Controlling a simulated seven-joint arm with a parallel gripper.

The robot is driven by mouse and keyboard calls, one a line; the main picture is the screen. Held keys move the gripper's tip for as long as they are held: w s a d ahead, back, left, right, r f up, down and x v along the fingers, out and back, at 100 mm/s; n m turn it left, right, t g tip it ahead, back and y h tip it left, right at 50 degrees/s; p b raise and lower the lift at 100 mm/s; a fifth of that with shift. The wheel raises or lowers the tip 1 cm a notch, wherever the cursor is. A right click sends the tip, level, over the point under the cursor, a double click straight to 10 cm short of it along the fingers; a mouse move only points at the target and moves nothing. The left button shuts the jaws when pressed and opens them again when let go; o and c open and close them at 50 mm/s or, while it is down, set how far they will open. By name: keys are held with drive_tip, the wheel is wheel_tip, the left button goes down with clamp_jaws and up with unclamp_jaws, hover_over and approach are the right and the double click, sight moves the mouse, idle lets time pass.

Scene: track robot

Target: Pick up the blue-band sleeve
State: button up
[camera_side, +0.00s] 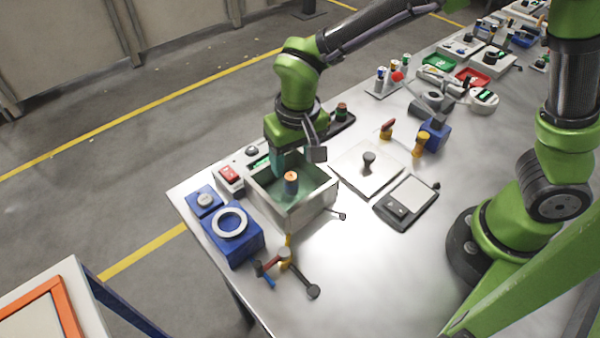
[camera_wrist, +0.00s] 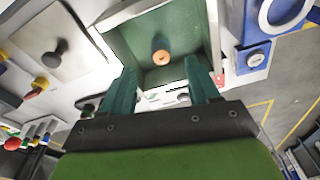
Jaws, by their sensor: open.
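A small upright cylinder with an orange top and a blue side (camera_side: 291,183) stands inside an open grey box with a green floor (camera_side: 262,197); it looks like the blue-band sleeve. In the wrist view its orange top (camera_wrist: 161,56) shows inside the box (camera_wrist: 126,38), and its band is hardly visible. My gripper (camera_side: 280,166) is above the box, tilted, with its teal fingers reaching down at the box's far side. In the wrist view my gripper (camera_wrist: 160,74) is open and empty, with the cylinder beyond the fingertips, roughly centred between them.
A blue block with a white ring (camera_side: 230,224) stands left of the box. A hub with coloured arms (camera_side: 285,259) stands in front. A plate with a dark knob (camera_side: 367,170) and a scale (camera_side: 408,203) lie to the right. The table's front middle is clear.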

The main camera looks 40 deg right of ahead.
sight(291, 175)
drive_tip(key=f, duration=0.4)
drive_tip(key=w+f, duration=0.1)
drive_tip(key=f, duration=0.1)
drive_tip(key=shift+w+f, duration=0.1)
drive_tip(key=shift+f, duration=0.15)
clamp_jaws()
